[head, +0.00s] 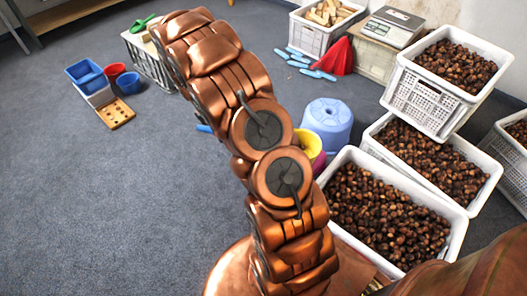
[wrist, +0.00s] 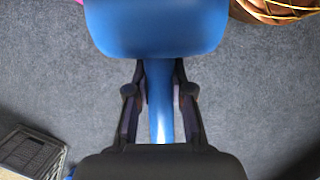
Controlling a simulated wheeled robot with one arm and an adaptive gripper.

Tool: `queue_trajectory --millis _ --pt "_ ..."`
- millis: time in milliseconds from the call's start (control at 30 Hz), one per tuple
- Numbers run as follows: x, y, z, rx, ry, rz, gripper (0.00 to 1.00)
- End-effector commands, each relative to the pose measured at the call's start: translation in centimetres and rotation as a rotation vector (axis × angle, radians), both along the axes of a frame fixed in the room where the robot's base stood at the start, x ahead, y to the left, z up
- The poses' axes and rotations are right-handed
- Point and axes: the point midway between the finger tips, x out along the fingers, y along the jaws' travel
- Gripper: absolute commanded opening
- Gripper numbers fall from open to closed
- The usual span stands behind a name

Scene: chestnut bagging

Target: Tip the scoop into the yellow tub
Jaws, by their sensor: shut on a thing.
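My gripper (wrist: 160,92) is shut on the handle of a blue scoop (wrist: 157,28) in the wrist view. The scoop's broad pan fills the top of that view, and its inside is hidden. The yellow tub (head: 309,143) shows in the head view, partly hidden behind my arm, left of the front chestnut crate. A magenta piece shows just below it. In the head view my gripper is hidden behind my arm; a small bit of blue shows left of the arm, and I cannot tell whether it is the scoop.
White crates of chestnuts (head: 341,160) stand at right, one raised on another. A pale blue stool (head: 329,118) stands behind the yellow tub. A red scoop (head: 339,56) and several blue tools lie farther back. Blue bins (head: 84,72) stand at left. Open carpet lies at left.

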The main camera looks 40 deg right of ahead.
Motion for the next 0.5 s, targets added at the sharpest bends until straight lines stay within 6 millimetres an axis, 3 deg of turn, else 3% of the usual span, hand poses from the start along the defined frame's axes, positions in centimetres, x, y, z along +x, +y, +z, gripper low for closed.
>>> queue_trajectory --millis 33,500 --pt "-0.3 -1.1 -2.0 -0.001 -0.001 0.026 0.00" --pt "-3.4 -10.4 -10.0 -0.008 0.012 0.329 0.00"
